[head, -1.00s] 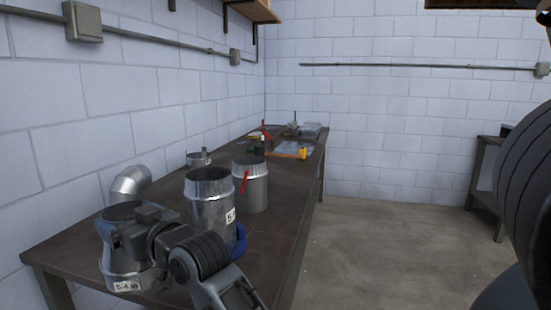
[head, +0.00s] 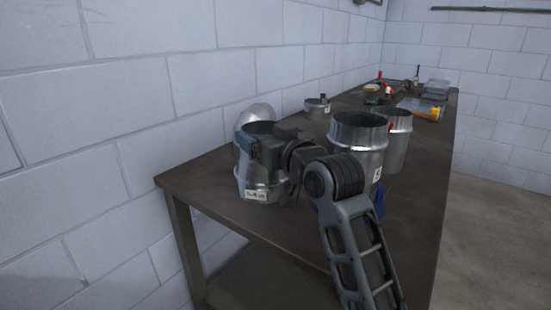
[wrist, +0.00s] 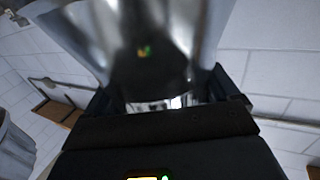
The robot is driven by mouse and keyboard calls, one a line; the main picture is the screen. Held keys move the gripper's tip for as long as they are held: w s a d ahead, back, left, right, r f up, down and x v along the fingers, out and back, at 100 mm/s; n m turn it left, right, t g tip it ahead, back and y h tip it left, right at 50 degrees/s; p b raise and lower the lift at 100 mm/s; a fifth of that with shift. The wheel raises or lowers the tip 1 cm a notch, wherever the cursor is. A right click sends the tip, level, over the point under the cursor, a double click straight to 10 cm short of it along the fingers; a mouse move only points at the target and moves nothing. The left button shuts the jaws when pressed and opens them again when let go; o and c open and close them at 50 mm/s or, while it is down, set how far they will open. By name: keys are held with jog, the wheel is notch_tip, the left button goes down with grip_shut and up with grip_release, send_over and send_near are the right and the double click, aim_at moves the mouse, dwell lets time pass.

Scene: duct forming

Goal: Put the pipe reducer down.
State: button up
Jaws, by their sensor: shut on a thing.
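The pipe reducer (head: 254,177) is a shiny metal piece with a small white label low on its side, near the left front end of the workbench in the head view. My gripper (head: 250,143) is shut on its upper part. The reducer appears upright over the bench top; I cannot tell whether its bottom touches. In the wrist view the reducer (wrist: 140,45) fills the top middle, blurred, between the dark jaws of my gripper (wrist: 165,103).
A tall metal duct (head: 357,135) stands right of the reducer, with another duct (head: 397,140) behind it. A curved metal elbow (head: 260,111) is just behind the reducer. A small metal collar (head: 318,105) lies farther back. The brown workbench (head: 205,178) is bare at its front left corner.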

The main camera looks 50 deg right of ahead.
notch_tip(320, 180, down, 6)
jog(key=shift+b, duration=0.3)
jog(key=o, duration=1.3)
jog(key=shift+f, duration=0.1)
jog(key=v, duration=1.2)
jog(key=shift+b, duration=0.35)
